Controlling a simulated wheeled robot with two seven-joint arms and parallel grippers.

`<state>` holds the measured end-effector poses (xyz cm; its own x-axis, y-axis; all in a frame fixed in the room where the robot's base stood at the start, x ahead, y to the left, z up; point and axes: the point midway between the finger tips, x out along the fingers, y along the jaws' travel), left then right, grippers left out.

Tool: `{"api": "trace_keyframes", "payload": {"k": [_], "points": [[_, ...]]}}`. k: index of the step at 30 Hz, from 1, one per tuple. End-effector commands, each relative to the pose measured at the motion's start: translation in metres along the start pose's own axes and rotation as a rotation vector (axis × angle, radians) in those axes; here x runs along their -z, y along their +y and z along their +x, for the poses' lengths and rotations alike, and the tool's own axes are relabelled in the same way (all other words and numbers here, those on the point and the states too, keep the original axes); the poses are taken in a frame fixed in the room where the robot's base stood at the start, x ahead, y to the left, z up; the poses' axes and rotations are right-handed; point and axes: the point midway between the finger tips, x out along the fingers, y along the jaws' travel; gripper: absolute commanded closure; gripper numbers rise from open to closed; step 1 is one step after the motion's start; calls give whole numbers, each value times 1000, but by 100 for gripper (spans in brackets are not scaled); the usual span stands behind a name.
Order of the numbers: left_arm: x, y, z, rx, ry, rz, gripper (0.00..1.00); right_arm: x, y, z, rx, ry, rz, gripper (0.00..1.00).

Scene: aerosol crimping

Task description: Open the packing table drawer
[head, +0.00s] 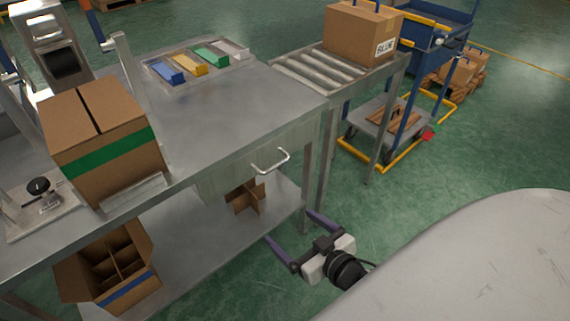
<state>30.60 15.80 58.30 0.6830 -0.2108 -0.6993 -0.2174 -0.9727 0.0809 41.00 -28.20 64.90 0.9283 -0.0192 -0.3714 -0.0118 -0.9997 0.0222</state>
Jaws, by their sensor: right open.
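The packing table (225,103) is a grey metal bench across the left and middle. Its drawer (228,172) sits under the right part of the top, and its front appears flush below the table edge, so it looks shut. A pale bar handle (271,163) stands out from the drawer front. My right gripper (288,225) is open and empty, with two purple fingers spread. It is below and slightly right of the handle in the picture, apart from it, with its fingers pointing towards the table. My left gripper is not in view.
A green-banded carton (103,148) stands on the table's left. A tray of coloured blocks (196,62) lies at the back. The lower shelf holds an open divided box (108,268) and a cardboard divider (248,199). A roller conveyor (320,75) with a carton (360,35) adjoins at right.

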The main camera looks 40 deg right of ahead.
Motion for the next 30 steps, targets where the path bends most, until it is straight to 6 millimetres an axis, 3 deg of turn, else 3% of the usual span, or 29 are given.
{"api": "trace_keyframes", "payload": {"k": [1,3,9,17,30], "points": [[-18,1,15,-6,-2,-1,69,7,23,20,-20,100,0,5],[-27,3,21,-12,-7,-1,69,30,46,33,-15,217,4,5],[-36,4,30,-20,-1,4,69,60,77,47,61,366,1,5],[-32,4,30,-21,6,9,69,75,79,65,96,383,4,5],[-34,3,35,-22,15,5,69,101,72,133,94,382,5,5]]}}
